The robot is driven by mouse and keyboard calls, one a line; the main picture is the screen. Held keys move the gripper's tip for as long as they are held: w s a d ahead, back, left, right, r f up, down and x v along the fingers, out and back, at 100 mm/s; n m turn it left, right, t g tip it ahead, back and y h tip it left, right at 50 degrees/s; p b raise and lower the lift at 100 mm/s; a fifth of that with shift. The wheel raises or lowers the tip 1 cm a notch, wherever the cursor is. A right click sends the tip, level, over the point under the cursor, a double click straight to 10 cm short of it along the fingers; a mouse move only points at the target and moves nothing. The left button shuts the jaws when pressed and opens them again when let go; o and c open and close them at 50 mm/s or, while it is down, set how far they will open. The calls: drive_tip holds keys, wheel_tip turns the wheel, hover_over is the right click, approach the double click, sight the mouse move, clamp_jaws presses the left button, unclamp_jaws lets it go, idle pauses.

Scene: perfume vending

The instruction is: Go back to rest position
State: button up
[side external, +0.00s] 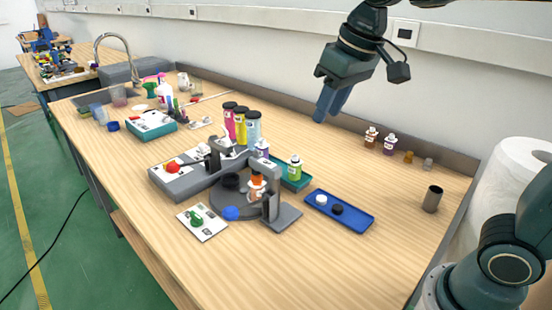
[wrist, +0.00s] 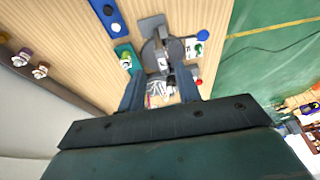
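My gripper (side external: 328,104) hangs in the air above the back part of the wooden bench, away from every object. It also shows in the wrist view (wrist: 160,88), where its two fingers are apart with nothing held between them. The grey vending machine (side external: 190,180) stands mid-bench with a round turntable (side external: 228,197). An orange-topped bottle (side external: 257,184) is on the turntable. In the wrist view the machine (wrist: 153,28) lies beyond the fingertips, partly hidden by them.
A blue tray (side external: 355,222) holds a white and a black cap. A teal tray (side external: 302,182) holds a green bottle (side external: 295,167) and a purple one. Small bottles (side external: 390,144) line the back edge.

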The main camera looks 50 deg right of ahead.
drive_tip(key=s+d+f+t, duration=0.1)
drive_tip(key=s+f, duration=0.2)
drive_tip(key=s, duration=0.4)
drive_tip(key=s+d+f, duration=0.2)
drive_tip(key=s+f, duration=0.1)
drive_tip(key=s, duration=0.5)
drive_tip(key=shift+s+d+f+t, duration=0.15)
drive_tip(key=shift+s+d+t, duration=0.15)
drive_tip(key=shift+t, duration=0.1)
